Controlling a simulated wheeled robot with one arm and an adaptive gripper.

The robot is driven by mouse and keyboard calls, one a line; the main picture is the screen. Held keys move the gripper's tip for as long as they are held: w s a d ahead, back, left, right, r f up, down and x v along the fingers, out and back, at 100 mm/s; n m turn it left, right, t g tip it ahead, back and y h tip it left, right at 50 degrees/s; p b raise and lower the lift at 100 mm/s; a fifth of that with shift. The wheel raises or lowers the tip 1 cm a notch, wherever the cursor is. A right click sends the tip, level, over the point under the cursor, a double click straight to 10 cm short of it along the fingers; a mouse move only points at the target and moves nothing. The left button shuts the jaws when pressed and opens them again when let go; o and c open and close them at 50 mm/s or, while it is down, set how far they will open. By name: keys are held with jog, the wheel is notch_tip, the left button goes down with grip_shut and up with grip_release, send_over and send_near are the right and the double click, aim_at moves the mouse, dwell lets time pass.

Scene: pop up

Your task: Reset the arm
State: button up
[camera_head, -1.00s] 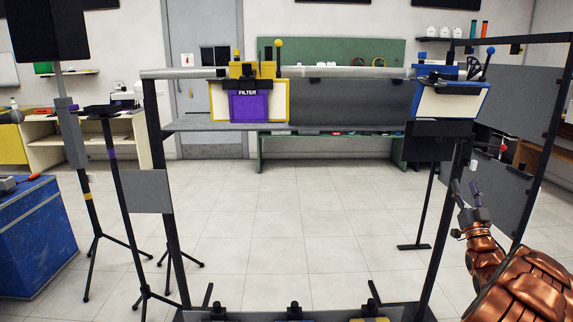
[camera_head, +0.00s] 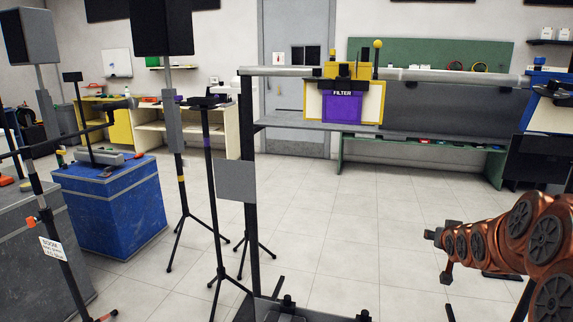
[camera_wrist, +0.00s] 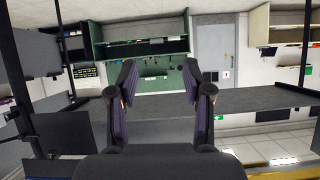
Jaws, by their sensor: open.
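My copper-coloured arm (camera_head: 510,240) is at the right edge of the head view, folded and pointing left, over open floor and apart from the frame. In the wrist view my gripper (camera_wrist: 159,76) shows two dark purple-grey fingers spread apart with nothing between them. The gripper is hard to make out in the head view.
A blue and white box (camera_head: 545,105) is cut off at right. Tripod stands (camera_head: 212,190) and a blue cabinet (camera_head: 110,205) are at left. Tiled floor is clear mid-room.

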jog(key=s+a+f+n+g+y, duration=0.1)
jog(key=s+a+f+g, duration=0.2)
jog(key=s+a, duration=0.5)
jog(key=s+a+f+n+g+y, duration=0.1)
jog(key=s+a+f+g, duration=0.15)
jog(key=s+a, duration=0.55)
jog(key=s+a+f+n+g+y, duration=0.1)
jog(key=s+a+g, duration=0.4)
jog(key=s, duration=0.9)
jog(key=s+a+n+g+y, duration=0.1)
jog(key=s+a+g, duration=0.45)
jog(key=s, duration=0.75)
notch_tip(320, 180, up, 22)
jog(key=s+a+t+p, duration=0.1)
jog(key=a+t+p, duration=0.1)
jog(key=p, duration=1.8)
jog(key=shift+s+f+t, duration=0.2)
jog(key=shift+t, duration=0.1)
